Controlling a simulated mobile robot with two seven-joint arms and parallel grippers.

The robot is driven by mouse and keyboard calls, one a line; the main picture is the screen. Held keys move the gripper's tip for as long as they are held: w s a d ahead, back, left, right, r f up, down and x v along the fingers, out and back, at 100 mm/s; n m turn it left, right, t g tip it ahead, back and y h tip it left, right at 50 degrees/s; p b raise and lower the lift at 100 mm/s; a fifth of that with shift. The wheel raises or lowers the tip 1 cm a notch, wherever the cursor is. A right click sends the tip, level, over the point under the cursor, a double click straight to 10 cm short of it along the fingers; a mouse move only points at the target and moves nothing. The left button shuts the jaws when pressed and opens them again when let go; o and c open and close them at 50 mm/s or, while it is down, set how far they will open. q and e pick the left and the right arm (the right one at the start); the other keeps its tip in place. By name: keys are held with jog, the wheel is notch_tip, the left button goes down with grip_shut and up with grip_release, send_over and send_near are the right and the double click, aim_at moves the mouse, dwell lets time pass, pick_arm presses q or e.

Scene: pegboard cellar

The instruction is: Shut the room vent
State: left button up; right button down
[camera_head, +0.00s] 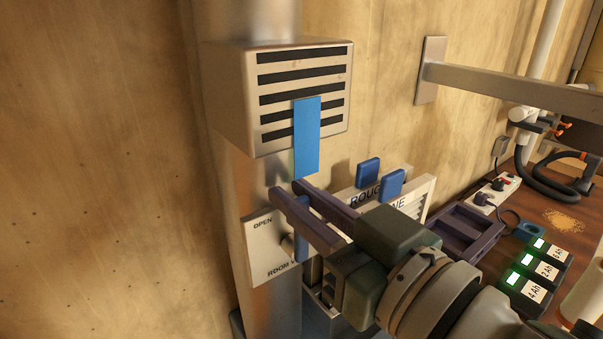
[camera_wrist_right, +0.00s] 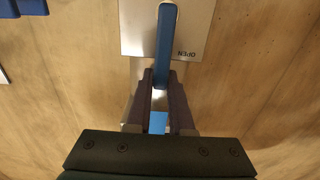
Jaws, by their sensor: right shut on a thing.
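The room vent (camera_head: 300,57) is a metal box with dark slots on a grey duct; a light blue strip (camera_head: 307,135) hangs down its front. Below it is a white plate (camera_head: 262,240) reading OPEN at the top and partly hidden lettering starting ROOM at the bottom. A blue lever (camera_wrist_right: 164,45) is mounted on this plate, which also shows in the right wrist view (camera_wrist_right: 198,25). My right gripper (camera_head: 288,192) is shut on the lever's free end, near the OPEN side. The fingers hide part of the lever in the head view. My left gripper is out of view.
A white panel with blue tabs (camera_head: 369,172) stands close behind my right gripper. A bench at right holds a dark tray (camera_head: 465,232), green-lit battery packs (camera_head: 535,270) and a power strip (camera_head: 495,192). A metal bar (camera_head: 510,83) juts from the wall.

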dwell(0.8)
jog(key=shift+w+d+m+p, duration=0.15)
jog(key=shift+d+m+p, duration=0.1)
jog(key=shift+m+p, duration=0.15)
jog(key=shift+w+d+f+m, duration=0.1)
jog(key=shift+w+d+m, duration=0.3)
jog(key=shift+m, duration=0.6)
